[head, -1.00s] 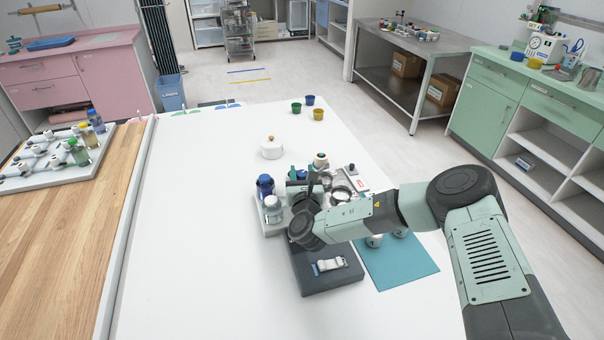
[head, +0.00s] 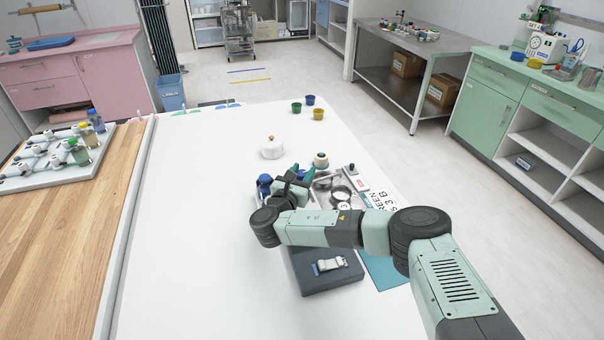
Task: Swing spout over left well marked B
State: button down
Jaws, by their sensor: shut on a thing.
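My gripper (head: 297,178) is over the left part of the grey tray unit on the white table. Its jaws are small and partly hidden by my wrist. They are shut on what appears to be the spout, a dark and teal part (head: 308,173), mostly covered by the gripper. Round metal wells (head: 340,194) show just right of the gripper. Their B marking cannot be read, and my forearm covers the front of the unit. A white card (head: 379,203) with partly hidden lettering, including a B, lies to the right.
A dark blue bottle (head: 264,184) stands close left of my gripper. A white lidded pot (head: 272,150) and several coloured cups (head: 318,113) stand farther back. A dark grey block (head: 325,277) and a teal mat (head: 385,276) lie in front. The table's left side is clear.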

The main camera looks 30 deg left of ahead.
jog(key=shift+r, duration=0.15)
jog(key=c, duration=0.8)
grip_release()
jog(key=shift+o, duration=0.2)
jog(key=s+d, duration=0.1)
jog(key=s, duration=0.9)
jog(key=shift+s+d, duration=0.15)
jog(key=shift+s, duration=0.2)
